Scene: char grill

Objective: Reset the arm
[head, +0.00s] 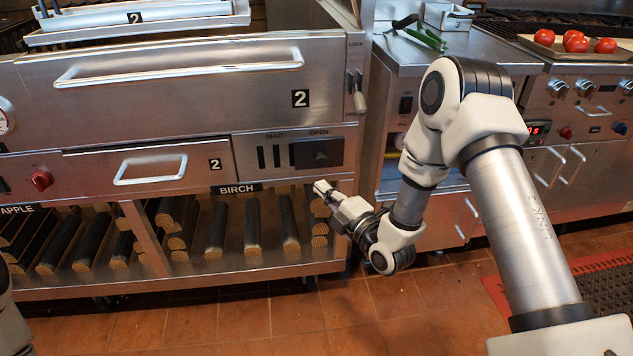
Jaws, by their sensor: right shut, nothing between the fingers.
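My right arm comes in from the lower right and bends over at an elbow. My right gripper (322,189) is shut and empty. It points left in front of the wood rack, just below the SHUT/OPEN slider panel (290,152) of the grill. I cannot tell whether it touches anything. The slider's dark block sits at the OPEN side. My left gripper is not in view; only a bit of my left arm shows at the lower left edge.
The steel grill (190,95) has a closed lid, a drawer (150,168) and a lock lever (356,92). Several birch logs (252,228) lie on the rack below. A counter (440,58) holds green peppers (424,36). Tomatoes (575,42) sit on a tray at right.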

